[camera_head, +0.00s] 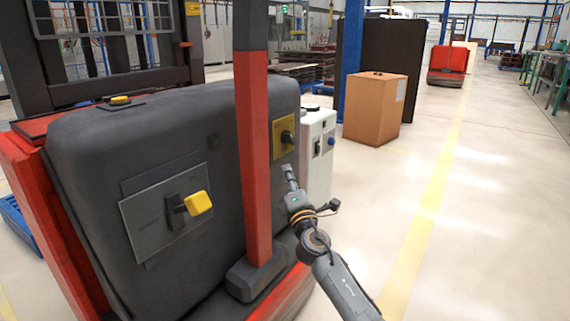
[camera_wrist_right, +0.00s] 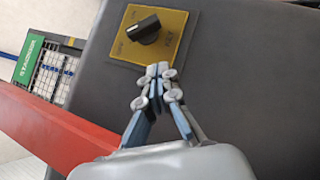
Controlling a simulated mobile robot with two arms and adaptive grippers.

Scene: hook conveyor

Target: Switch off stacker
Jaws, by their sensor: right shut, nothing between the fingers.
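The stacker (camera_head: 175,120) is a dark grey body with red base and a red post, filling the left of the head view. A black rotary knob on a yellow plate (camera_head: 279,150) sits on its body right of the post; the knob (camera_wrist_right: 143,30) also shows close in the right wrist view, with small lettering around it. My right gripper (camera_head: 287,168) is shut and empty, just below the plate. In the right wrist view its fingertips (camera_wrist_right: 158,68) are together at the plate's lower edge, apart from the knob; whether they touch the plate I cannot tell. My left gripper is out of view.
The red post (camera_head: 254,150) stands left of the yellow plate. A grey panel with a yellow handle (camera_head: 198,203) is further left. A white cabinet (camera_head: 318,165) stands close behind my right gripper. An orange-brown box (camera_head: 372,110) is beyond. The floor on the right is open.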

